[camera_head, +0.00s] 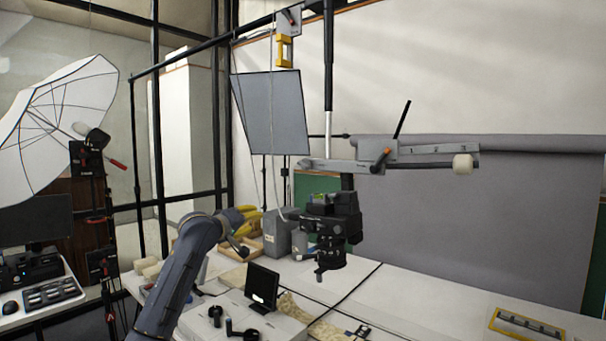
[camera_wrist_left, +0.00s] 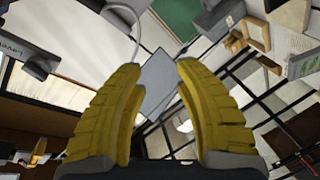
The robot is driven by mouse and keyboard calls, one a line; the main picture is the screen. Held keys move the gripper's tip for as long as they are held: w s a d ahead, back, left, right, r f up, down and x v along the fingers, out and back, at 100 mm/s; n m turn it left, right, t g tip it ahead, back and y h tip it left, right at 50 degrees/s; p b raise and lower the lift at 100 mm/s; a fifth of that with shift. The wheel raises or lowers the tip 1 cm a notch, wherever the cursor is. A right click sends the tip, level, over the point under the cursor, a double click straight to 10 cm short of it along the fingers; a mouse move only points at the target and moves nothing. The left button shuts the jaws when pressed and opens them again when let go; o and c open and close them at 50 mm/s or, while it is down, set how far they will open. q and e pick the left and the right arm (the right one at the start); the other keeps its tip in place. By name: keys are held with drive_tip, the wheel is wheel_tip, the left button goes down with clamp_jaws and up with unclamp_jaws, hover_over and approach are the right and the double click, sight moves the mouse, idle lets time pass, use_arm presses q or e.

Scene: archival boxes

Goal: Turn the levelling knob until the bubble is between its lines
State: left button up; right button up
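A black camera head (camera_head: 335,222) hangs under a grey horizontal arm (camera_head: 345,166). A small green patch (camera_head: 319,198), perhaps the level vial, shows on its upper left; bubble and lines are too small to read. I cannot tell which part is the levelling knob. My left gripper (camera_head: 247,226) is left of the camera head, apart from it. In the left wrist view its yellow fingers (camera_wrist_left: 160,105) are spread with nothing held between them. A label with letters like "Level" (camera_wrist_left: 8,48) is cut off at that view's left edge. My right gripper is not in view.
A grey box (camera_head: 284,232) stands behind the left gripper. A yellow-framed item (camera_head: 527,325) lies at the right front. A grey panel (camera_head: 270,113) hangs at the back. The table's middle right is clear.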

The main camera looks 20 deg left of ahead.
sight(302, 165)
use_arm(q)
drive_tip(key=s+d+r+h, duration=0.3)
drive_tip(key=s+d+r, duration=0.1)
drive_tip(key=r, duration=0.5)
drive_tip(key=s+d+r+h, duration=0.2)
drive_tip(key=s+d+r, duration=0.25)
drive_tip(key=r, duration=0.35)
drive_tip(key=x, duration=1.7)
drive_tip(key=shift+w+d+r, duration=0.15)
drive_tip(key=shift+w+r, duration=0.1)
drive_tip(key=shift+w, duration=0.15)
clamp_jaws()
